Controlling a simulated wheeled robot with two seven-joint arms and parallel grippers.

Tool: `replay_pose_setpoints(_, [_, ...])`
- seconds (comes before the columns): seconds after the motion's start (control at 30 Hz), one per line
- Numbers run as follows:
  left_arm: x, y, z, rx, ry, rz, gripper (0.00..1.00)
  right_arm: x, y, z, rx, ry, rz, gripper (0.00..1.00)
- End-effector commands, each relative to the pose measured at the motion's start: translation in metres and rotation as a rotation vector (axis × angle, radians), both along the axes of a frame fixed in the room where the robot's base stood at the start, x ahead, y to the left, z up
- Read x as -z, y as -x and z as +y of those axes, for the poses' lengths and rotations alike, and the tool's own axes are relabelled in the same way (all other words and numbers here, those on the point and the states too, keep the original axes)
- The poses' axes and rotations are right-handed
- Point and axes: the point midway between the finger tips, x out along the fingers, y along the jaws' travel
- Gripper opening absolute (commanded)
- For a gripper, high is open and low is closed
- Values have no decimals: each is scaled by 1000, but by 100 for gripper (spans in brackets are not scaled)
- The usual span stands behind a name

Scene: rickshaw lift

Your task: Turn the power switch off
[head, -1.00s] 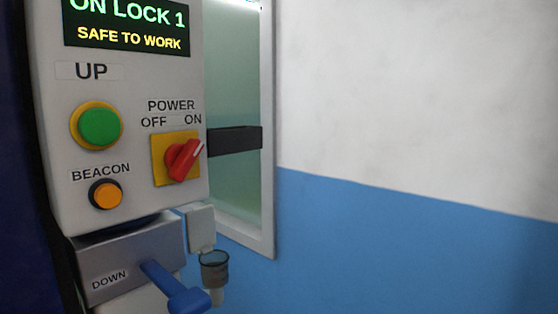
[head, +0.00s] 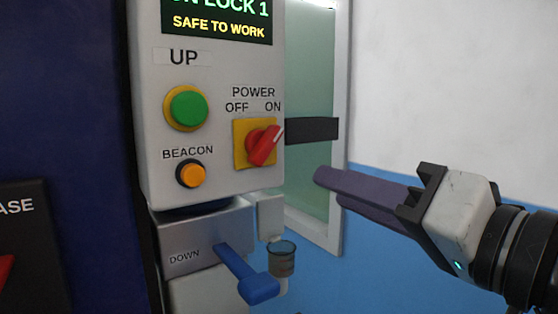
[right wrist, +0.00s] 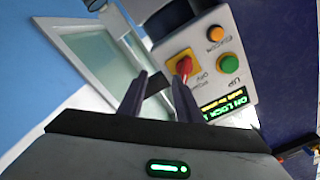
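The power switch (head: 262,146) is a red rotary knob on a yellow square plate (head: 241,158). Its white mark points up and right, toward the ON label. It also shows in the right wrist view as a red knob (right wrist: 184,66) beyond the fingers. My right gripper (head: 327,186) comes in from the right with dark purple fingers. Its tips are right of the switch and a little lower in the picture, apart from it. In the right wrist view the fingers (right wrist: 159,76) stand apart with nothing held between them. My left gripper is out of view.
The grey control box (head: 205,140) also carries a green UP button (head: 187,108), an orange BEACON button (head: 192,174) and a lit display (head: 217,22). A blue DOWN lever (head: 250,277) sticks out below. A dark bar (head: 312,130) crosses the window frame right of the switch.

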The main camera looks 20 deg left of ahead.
Motion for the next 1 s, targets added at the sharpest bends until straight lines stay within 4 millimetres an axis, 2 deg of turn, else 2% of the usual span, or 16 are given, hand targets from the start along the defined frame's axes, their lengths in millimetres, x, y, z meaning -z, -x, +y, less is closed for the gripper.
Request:
replay_pose_setpoints(0.03, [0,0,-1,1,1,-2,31,-15,12,2,-9,9,-16,31])
replay_pose_setpoints(0.1, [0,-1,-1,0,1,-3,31,-27,26,5,-18,14,-15,31])
replay_pose_setpoints(0.2, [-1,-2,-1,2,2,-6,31,-37,38,7,-23,19,-12,31])
replay_pose_setpoints(0.33, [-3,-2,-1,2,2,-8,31,-42,41,11,-25,21,-7,31])
replay_pose_setpoints(0.47, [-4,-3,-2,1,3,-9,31,-43,33,23,-27,21,-4,31])
replay_pose_setpoints(0.8, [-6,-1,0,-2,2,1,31,-43,-5,72,-25,21,-7,31])
replay_pose_setpoints(1.0, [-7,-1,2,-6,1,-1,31,-43,-17,87,-25,19,-8,31])
